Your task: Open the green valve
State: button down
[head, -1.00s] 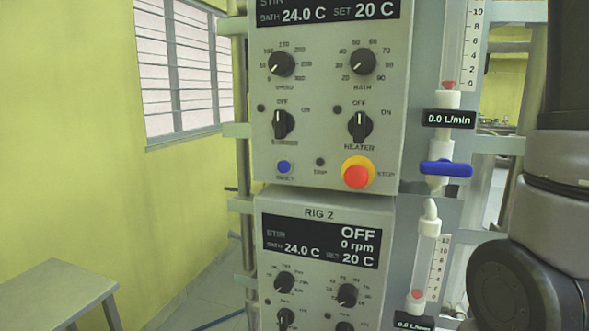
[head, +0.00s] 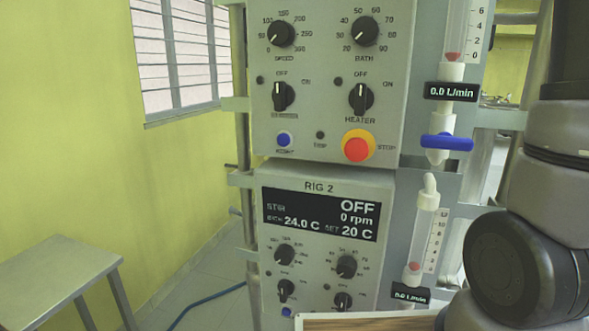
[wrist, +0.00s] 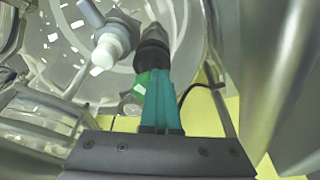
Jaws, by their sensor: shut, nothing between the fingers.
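In the wrist view, my gripper (wrist: 158,72) points away from the camera with its two teal fingers together and nothing between them. A bright green part (wrist: 140,86), which looks like the green valve, shows just left of the fingers. The fingers cover part of it, and I cannot tell whether they touch it. A dark fitting (wrist: 153,47) is beyond the fingertips, and a white nozzle (wrist: 112,42) is to its left. The green valve and my gripper do not show in the head view.
In the head view, a blue valve handle (head: 447,143) lies crosswise below a flow meter. The control panel (head: 322,188) reads RIG 2, OFF. A red stop button (head: 357,146) is above it. A grey table (head: 62,268) stands at left. Clear glass and metal tubes crowd the wrist view.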

jog(key=shift+w+d, duration=0.1)
jog(key=shift+d, duration=0.1)
jog(key=shift+w+d, duration=0.75)
jog(key=shift+w, duration=0.1)
jog(key=shift+d, duration=0.2)
dwell(0.3)
jog(key=w+a+v, duration=0.1)
jog(key=v, duration=0.4)
jog(key=shift+s+d+r, duration=0.25)
jog(key=shift+d+r, duration=0.05)
jog(key=shift+r, duration=0.25)
jog(key=shift+d, duration=0.15)
